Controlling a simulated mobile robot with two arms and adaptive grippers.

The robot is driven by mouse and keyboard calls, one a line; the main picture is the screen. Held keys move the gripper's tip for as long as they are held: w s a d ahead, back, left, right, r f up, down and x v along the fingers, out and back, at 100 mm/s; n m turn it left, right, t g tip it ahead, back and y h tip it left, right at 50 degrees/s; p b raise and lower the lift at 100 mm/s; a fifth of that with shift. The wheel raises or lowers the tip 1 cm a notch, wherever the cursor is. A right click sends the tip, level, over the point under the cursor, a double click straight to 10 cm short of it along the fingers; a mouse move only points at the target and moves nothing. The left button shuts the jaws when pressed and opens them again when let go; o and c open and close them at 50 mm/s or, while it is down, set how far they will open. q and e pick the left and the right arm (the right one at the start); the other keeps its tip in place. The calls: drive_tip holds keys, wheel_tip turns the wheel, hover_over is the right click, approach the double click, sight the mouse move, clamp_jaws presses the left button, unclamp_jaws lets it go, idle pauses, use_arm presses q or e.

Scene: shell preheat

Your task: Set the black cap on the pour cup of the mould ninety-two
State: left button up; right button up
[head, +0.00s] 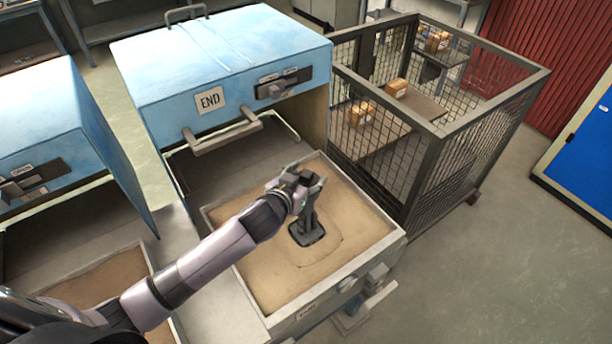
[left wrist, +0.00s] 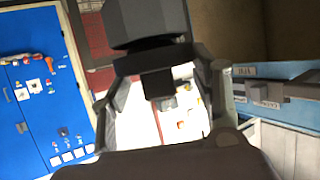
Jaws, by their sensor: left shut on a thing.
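My left gripper (head: 309,207) points down over the sand-filled mould box (head: 372,245) in the middle of the head view. It is shut on the black cap (head: 308,235), which has a flat, squarish dark base. The cap is low over the middle of the sand; I cannot tell whether it touches. The pour cup is not visible, probably hidden by the cap. In the left wrist view, the dark cap (left wrist: 145,25) fills the top middle beyond the fingers. A small label (head: 307,310) on the box front is too small to read. My right gripper is out of view.
A blue hood (head: 220,60) marked "END" stands raised behind the box, its handle bar (head: 222,136) jutting forward. Another blue hood (head: 60,140) with a sand box is at left. A mesh cage (head: 440,150) with cartons stands close at right. The right floor is clear.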

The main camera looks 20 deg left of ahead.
use_arm(q)
drive_tip(key=shift+s, duration=0.1)
idle(0.3)
drive_tip(key=o, duration=1.2)
drive_tip(key=shift+s, duration=0.15)
drive_tip(key=v, duration=1.1)
drive_tip(key=shift+s+r, duration=0.2)
drive_tip(key=shift+s, duration=0.1)
